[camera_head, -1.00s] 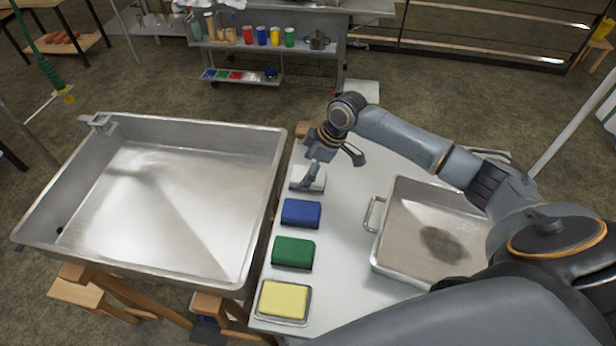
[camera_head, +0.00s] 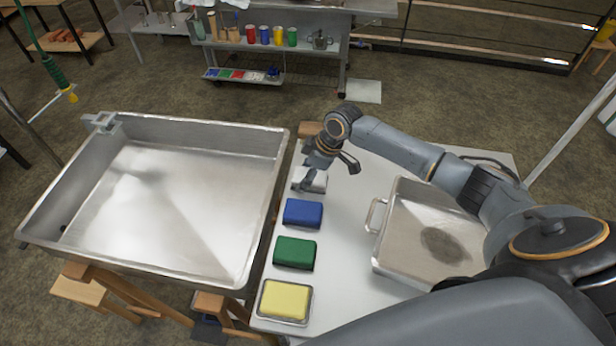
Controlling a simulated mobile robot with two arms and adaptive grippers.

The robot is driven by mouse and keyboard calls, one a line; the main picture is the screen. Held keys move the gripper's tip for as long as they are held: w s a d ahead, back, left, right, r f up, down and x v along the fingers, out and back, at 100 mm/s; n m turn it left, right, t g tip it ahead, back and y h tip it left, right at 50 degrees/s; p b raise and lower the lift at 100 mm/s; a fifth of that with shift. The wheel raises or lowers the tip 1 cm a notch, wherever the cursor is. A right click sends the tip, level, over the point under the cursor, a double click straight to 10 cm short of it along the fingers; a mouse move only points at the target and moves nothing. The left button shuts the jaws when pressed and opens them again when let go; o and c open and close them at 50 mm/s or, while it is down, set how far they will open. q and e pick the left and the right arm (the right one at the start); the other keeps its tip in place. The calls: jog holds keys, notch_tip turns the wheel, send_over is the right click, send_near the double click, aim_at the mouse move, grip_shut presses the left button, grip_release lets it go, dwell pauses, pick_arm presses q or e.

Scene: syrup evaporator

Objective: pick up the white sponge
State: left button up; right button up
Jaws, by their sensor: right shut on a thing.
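The white sponge (camera_head: 319,183) lies at the far end of a row of sponges along the left side of the white table, partly hidden by my gripper. My right gripper (camera_head: 312,180) is at the white sponge, reaching in from above and behind it. One finger crosses the sponge's top and left part. The gripper is shut on the sponge, which shows no clear gap above the table. My left gripper is out of view.
A blue sponge (camera_head: 302,213), a green sponge (camera_head: 295,253) and a yellow sponge (camera_head: 285,300) line up nearer me. A large steel pan (camera_head: 165,205) stands left, close to the table (camera_head: 340,240). A smaller handled steel pan (camera_head: 435,230) sits right.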

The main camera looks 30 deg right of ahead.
jog(key=shift+r, duration=0.1)
jog(key=shift+r, duration=0.2)
notch_tip(320, 180, up, 2)
jog(key=shift+r+b, duration=0.1)
jog(key=shift+b, duration=0.45)
jog(key=s+a+r+b, duration=0.1)
jog(key=s+a+r, duration=0.2)
jog(key=s+r, duration=0.7)
jog(key=shift+s+a, duration=0.4)
jog(key=shift+s, duration=1.35)
jog(key=shift+r, duration=0.1)
